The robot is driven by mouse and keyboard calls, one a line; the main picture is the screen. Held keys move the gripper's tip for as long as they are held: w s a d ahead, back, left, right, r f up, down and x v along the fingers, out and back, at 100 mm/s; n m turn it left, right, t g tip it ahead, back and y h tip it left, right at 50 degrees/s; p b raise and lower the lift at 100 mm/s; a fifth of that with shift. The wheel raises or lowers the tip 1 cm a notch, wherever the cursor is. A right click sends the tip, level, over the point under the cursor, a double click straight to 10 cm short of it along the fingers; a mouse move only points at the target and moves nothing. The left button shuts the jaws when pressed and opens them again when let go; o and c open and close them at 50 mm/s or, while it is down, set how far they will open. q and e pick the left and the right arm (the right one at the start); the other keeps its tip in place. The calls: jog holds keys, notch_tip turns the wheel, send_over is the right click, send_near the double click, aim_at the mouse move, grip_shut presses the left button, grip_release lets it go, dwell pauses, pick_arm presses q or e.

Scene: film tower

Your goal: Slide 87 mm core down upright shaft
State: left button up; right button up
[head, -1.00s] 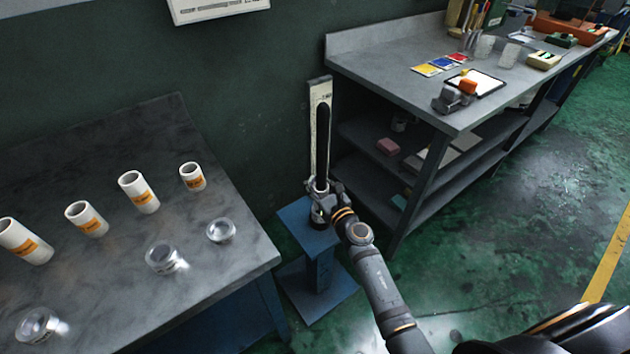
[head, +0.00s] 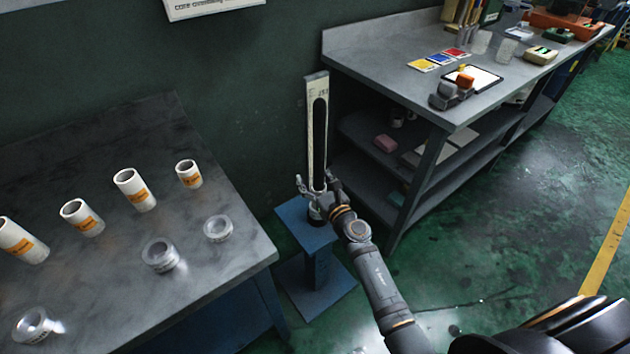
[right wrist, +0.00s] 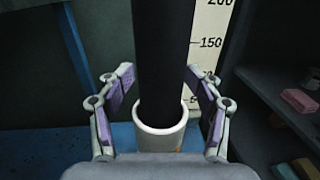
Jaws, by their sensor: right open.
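The dark upright shaft (head: 320,125) stands on a blue pedestal (head: 292,213) in front of a white measuring scale (head: 309,130). In the right wrist view a white core (right wrist: 160,137) is around the lower part of the shaft (right wrist: 163,60), upright, with a bit of orange on its side; its length label cannot be read. My right gripper (head: 316,180) is at the foot of the shaft. In its wrist view my right gripper (right wrist: 160,88) is open, its purple-padded fingers apart on both sides of the shaft and core. My left gripper is out of view.
Several white cores with orange labels (head: 135,190) and clear rings (head: 160,254) are on the grey table (head: 90,325) at left. A workbench with shelves (head: 375,75) stands close on the right of the shaft. Green floor is free at right.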

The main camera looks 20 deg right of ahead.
jog(key=v, duration=1.2)
dwell(0.5)
